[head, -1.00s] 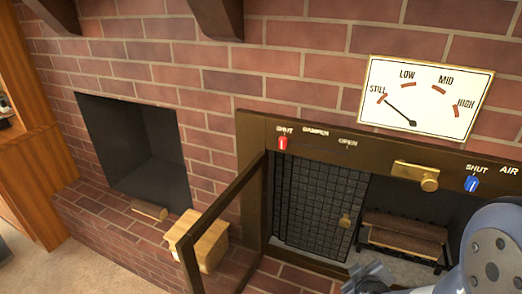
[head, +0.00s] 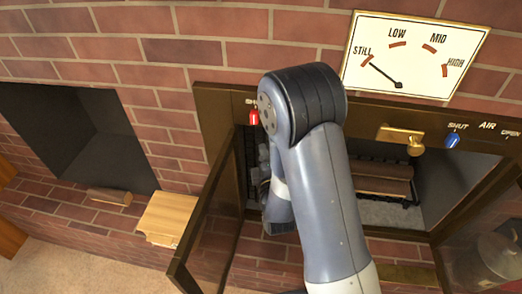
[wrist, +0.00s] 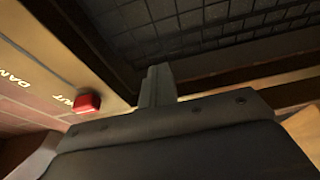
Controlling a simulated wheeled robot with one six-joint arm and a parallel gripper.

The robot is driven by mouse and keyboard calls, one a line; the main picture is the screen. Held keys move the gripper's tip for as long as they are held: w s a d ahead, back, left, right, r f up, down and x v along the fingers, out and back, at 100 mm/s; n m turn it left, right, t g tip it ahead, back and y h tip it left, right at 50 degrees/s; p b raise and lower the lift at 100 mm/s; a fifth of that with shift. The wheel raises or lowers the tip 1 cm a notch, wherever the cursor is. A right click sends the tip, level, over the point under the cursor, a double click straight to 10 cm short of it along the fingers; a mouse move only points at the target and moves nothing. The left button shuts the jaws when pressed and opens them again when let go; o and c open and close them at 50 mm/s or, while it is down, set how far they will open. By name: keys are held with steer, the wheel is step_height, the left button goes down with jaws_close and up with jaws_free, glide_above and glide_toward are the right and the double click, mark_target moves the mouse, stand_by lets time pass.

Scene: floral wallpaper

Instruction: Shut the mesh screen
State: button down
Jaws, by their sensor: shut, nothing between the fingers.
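The mesh screen (wrist: 200,25) is a dark grid panel across the top of the wrist view. In the head view my arm hides nearly all of it, at the left side of the firebox opening, and its brass knob is out of sight. My gripper (wrist: 158,82) is shut and empty, its fingers pointing toward the mesh. I cannot tell whether they touch it. In the head view the gripper is mostly hidden behind my arm.
An open framed door (head: 210,215) swings out at the left of the firebox, another (head: 485,225) at the right. A red damper knob (head: 254,118) also shows in the wrist view (wrist: 87,103). A brass knob (head: 413,145), blue knob (head: 452,141) and dial (head: 410,60) are above the firebox logs (head: 380,180).

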mark_target(258, 129)
steer(key=w, duration=0.4)
steer(key=w+a+p, duration=0.1)
steer(key=w, duration=0.1)
steer(key=shift+w, duration=0.4)
steer(key=shift+d, duration=0.1)
